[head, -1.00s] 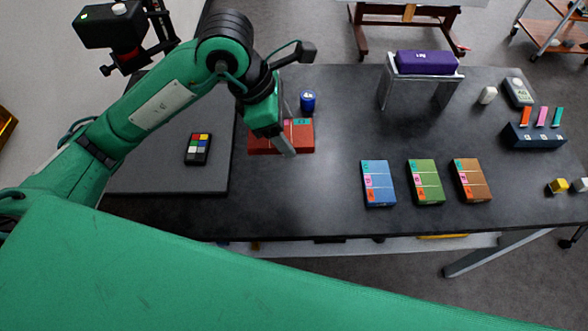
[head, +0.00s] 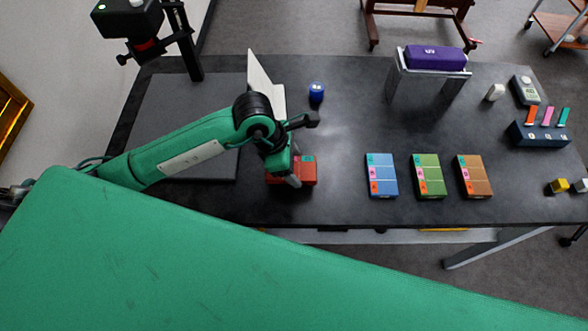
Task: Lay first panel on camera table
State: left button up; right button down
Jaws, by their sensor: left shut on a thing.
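My left gripper (head: 292,178) is shut on a red box (head: 307,170) with coloured labels on its top. The box is low over or on the dark table (head: 340,210); I cannot tell whether it touches. The gripper covers part of the box. The grey camera board (head: 190,100) lies to the left, under a black camera (head: 130,20) on a post (head: 185,45). My left arm crosses the board's front part and hides some of it. My right gripper is not in view.
Blue (head: 381,175), green (head: 428,175) and brown (head: 474,176) boxes lie to the right. A cream upright piece (head: 260,72) and a blue jar (head: 316,92) are behind my gripper. A purple block (head: 435,57) rests on a stand (head: 415,77). Table between jar and boxes is clear.

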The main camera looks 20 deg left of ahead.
pick_arm(q)
notch_tip(320, 180, down, 4)
jog(key=shift+s+r+p, duration=0.1)
jog(key=shift+r+p, duration=0.15)
jog(key=shift+p, duration=0.1)
jog(key=shift+f, duration=0.1)
jog(key=shift+f, duration=0.15)
jog(key=o, duration=1)
